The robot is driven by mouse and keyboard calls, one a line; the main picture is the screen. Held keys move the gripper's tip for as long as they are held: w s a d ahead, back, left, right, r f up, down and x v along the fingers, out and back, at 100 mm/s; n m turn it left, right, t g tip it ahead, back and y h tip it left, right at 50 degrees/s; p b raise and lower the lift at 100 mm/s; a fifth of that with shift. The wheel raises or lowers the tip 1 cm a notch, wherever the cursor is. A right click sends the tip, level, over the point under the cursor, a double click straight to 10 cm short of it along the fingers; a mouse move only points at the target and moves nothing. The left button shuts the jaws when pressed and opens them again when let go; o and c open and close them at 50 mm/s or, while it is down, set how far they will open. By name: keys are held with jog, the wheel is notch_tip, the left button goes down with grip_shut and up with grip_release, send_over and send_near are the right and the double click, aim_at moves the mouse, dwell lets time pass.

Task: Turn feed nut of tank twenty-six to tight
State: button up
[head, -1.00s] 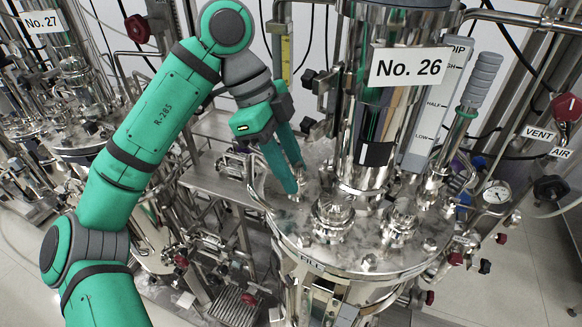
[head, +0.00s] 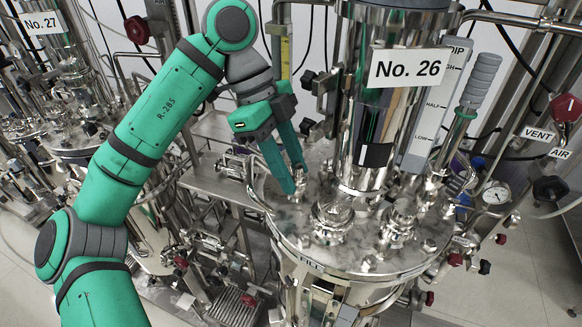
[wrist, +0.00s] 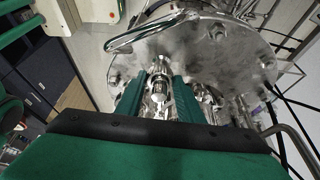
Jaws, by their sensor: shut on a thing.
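Tank No. 26 (head: 372,262) stands at centre right in the head view, with a shiny steel lid and a tall sight cylinder (head: 385,110). My gripper (head: 294,182) reaches down to the left part of the lid, its two teal fingers close together. In the wrist view, my gripper (wrist: 164,92) has a shiny metal fitting, the feed nut (wrist: 158,97), between its fingers. It is shut on this nut. The fingers hide most of the nut in the head view. No feed label or tightness mark is readable.
Several clamped ports, one a fitting (head: 333,215), stand close to my fingers on the lid. A curved handle (wrist: 150,25) rises near the lid edge. A grey-gripped lever (head: 480,80) and gauge (head: 496,193) are at right. Tank No. 27 (head: 75,135) is at left.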

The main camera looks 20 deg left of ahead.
jog(key=o, duration=1.1)
jog(key=shift+c, duration=0.2)
